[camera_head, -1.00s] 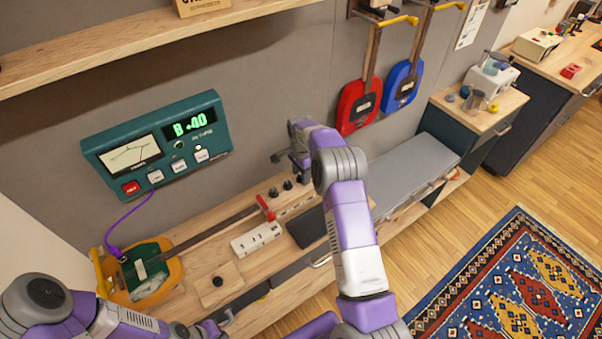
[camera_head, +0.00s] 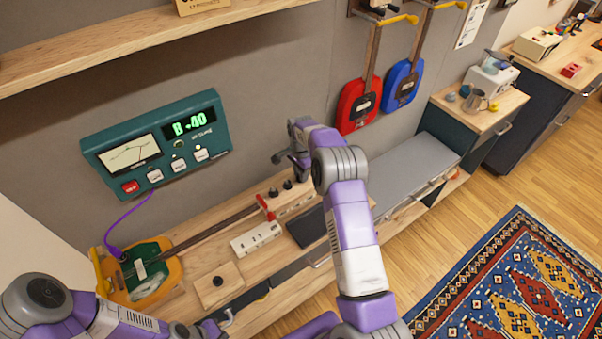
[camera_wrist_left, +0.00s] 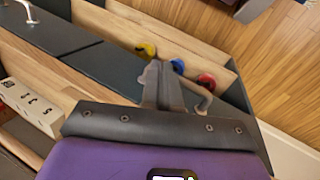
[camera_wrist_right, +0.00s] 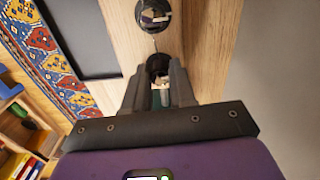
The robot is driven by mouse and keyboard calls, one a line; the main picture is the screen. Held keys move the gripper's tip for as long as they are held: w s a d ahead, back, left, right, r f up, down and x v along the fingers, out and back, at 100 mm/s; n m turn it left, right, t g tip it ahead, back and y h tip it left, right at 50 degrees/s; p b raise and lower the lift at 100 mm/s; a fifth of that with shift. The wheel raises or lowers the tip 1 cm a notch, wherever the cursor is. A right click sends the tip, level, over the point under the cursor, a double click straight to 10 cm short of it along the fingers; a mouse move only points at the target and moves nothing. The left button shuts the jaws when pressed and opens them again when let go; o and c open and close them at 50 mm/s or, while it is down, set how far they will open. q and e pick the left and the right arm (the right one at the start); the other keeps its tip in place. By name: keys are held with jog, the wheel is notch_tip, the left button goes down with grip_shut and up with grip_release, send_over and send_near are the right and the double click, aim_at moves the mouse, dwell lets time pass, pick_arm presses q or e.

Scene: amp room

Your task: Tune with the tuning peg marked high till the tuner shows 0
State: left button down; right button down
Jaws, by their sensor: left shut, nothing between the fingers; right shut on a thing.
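The teal tuner (camera_head: 158,143) hangs on the wall and its green display (camera_head: 190,123) reads B +40. A purple cable runs from it to the instrument with a yellow and green body (camera_head: 168,272), lying on the bench with its neck (camera_head: 215,228) to the right. Dark tuning pegs (camera_head: 273,192) stand at the neck's right end. My right gripper (camera_wrist_right: 159,76) is shut on a dark peg (camera_wrist_right: 157,63); its marking is not readable. Another round dark peg (camera_wrist_right: 153,14) is beyond it. My left gripper (camera_wrist_left: 165,78) is shut and empty, low in front of the bench.
A red (camera_head: 357,107) and a blue instrument (camera_head: 402,86) hang on the wall. Yellow, blue and red round things (camera_wrist_left: 206,82) lie in an open drawer.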

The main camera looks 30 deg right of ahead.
jog(key=n+b, duration=0.1)
jog(key=n, duration=0.6)
jog(key=shift+n+b, duration=0.3)
jog(key=shift+n, duration=0.1)
jog(key=n, duration=0.3)
jog(key=shift+n, duration=2.1)
jog(key=c, duration=0.9)
grip_release()
